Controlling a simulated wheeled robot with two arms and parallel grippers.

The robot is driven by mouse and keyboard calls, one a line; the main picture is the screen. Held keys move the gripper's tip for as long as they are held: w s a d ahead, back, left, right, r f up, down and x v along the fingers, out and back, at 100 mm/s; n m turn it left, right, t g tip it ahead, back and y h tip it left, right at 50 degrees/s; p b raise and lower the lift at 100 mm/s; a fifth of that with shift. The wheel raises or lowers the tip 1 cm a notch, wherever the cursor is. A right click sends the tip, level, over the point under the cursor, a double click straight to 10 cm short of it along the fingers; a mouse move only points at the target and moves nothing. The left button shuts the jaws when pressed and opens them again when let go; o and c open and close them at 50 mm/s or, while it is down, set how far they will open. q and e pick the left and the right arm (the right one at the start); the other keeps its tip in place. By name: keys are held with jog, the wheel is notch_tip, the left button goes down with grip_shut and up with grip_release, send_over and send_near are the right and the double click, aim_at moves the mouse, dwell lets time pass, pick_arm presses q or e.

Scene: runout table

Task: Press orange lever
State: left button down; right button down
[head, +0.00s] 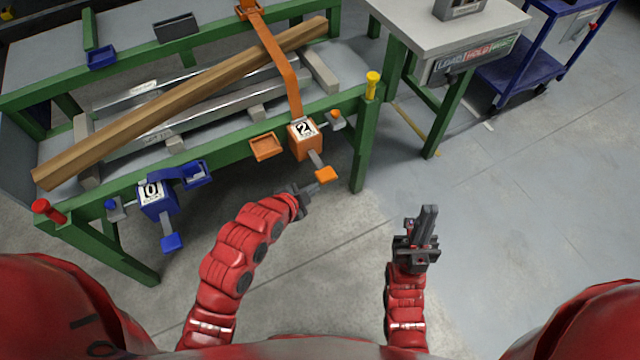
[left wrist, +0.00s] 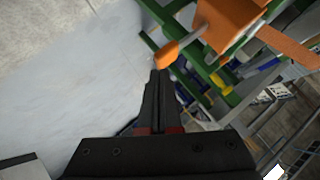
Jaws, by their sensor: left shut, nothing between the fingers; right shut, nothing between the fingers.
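The orange lever (head: 326,175) is a grey bar with an orange end pad, sticking out from the orange box (head: 303,139) marked 2 on the green table's front rail. It also shows in the left wrist view, where its orange pad (left wrist: 167,53) sits just past the fingertips. My left gripper (head: 322,184) is shut and empty, with its tips close to the pad; I cannot tell whether they touch. In the left wrist view its fingers (left wrist: 160,75) are together. My right gripper (head: 428,212) is shut and empty over the floor, to the right of the lever.
A blue box (head: 152,196) marked 0 with a blue lever (head: 171,242) hangs at the left of the rail. A wooden beam (head: 180,105) and metal bars lie on the table. A yellow knob (head: 373,80) and a red knob (head: 46,210) stand on the rail.

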pick_arm(q)
jog(key=shift+v, duration=1.65)
jog(key=shift+d, duration=0.1)
jog(key=shift+w, duration=0.1)
jog(key=w+a+r+n+g+p, duration=0.2)
jog(key=w+a+r+n+p, duration=0.1)
jog(key=w+a+p, duration=0.3)
jog(key=r+g+p, duration=0.1)
jog(key=d+r+g+h+p, duration=0.1)
jog(key=r+p, duration=0.1)
jog(key=d+r+g+h+p, duration=0.1)
jog(key=r, duration=0.1)
jog(key=shift+s+d, duration=0.2)
jog(key=shift+d, duration=0.05)
